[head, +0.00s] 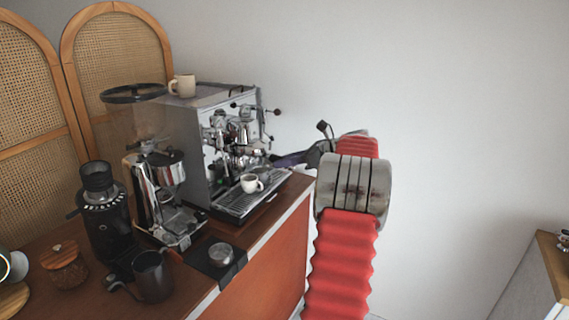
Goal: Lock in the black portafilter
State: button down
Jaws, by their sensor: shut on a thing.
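The espresso machine (237,140) stands at the back of the wooden cart, with chrome group parts on its front. My gripper (290,159) is at the machine's right front, reaching in from the right at about group height. It is shut on the black portafilter (262,163), of which only a small dark part shows near the group. The portafilter's basket and handle are too small and covered to tell apart. I cannot tell whether it touches the group or is seated in it.
A white cup (251,183) stands on the drip tray (238,207) below. A beige mug (183,86) is on the machine's top. A grinder (157,190), black grinder (105,212), dark pitcher (153,277) and tamper (221,254) stand left and in front. Right of the cart is open.

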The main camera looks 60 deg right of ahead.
jog(key=shift+d, duration=0.2)
jog(key=c, duration=1.7)
grip_release()
jog(key=o, duration=0.3)
jog(key=shift+f, duration=0.1)
jog(key=shift+s, duration=0.1)
jog(key=v, duration=1.3)
jog(key=shift+s+d+r, duration=0.15)
jog(key=shift+s+r, duration=0.05)
jog(key=shift+s, duration=0.1)
jog(key=shift+n, duration=0.3)
